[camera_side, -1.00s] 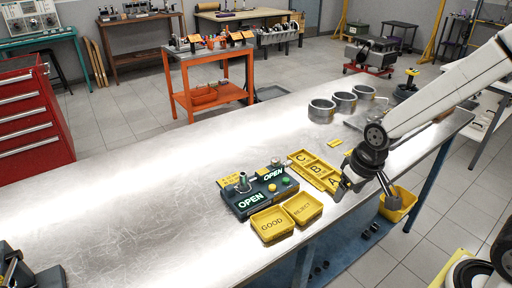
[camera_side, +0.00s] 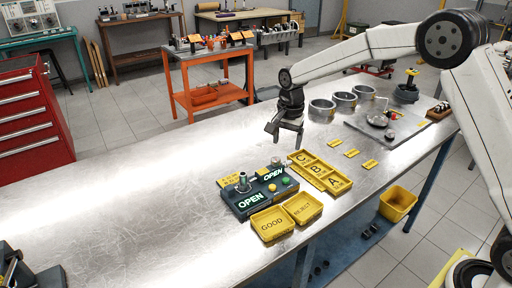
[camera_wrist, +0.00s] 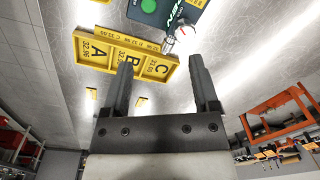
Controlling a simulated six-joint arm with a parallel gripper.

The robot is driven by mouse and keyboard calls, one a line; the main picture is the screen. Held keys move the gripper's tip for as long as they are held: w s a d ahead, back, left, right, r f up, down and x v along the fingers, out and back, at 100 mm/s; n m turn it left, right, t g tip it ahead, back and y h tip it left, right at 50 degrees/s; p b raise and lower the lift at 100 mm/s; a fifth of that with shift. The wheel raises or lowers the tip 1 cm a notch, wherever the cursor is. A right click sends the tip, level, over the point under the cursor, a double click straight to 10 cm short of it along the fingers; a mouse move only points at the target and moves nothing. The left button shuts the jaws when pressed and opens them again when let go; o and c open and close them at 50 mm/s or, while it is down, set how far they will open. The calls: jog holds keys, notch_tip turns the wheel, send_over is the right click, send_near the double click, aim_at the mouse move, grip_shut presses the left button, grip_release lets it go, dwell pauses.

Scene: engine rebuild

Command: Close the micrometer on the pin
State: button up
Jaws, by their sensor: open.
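My gripper (camera_side: 285,138) is open and empty above the bench, behind the box. In the wrist view its fingers (camera_wrist: 160,66) are apart, with the fitting beyond them.
A yellow A-B-C tray (camera_side: 320,173) lies right of the box. GOOD (camera_side: 271,223) and REJECT (camera_side: 303,208) trays lie in front. Several metal rings (camera_side: 322,110) and a grey plate (camera_side: 385,125) stand toward the back right.

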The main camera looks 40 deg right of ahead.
aim_at(276, 158)
jog(key=shift+w+a+m+g, duration=0.1)
jog(key=shift+w+m+g, duration=0.2)
jog(key=shift+w+m, duration=1.5)
jog(key=shift+w+n, duration=0.25)
jog(key=shift+n, duration=0.05)
jog(key=shift+f, duration=0.1)
jog(key=shift+f, duration=3.85)
grip_shut()
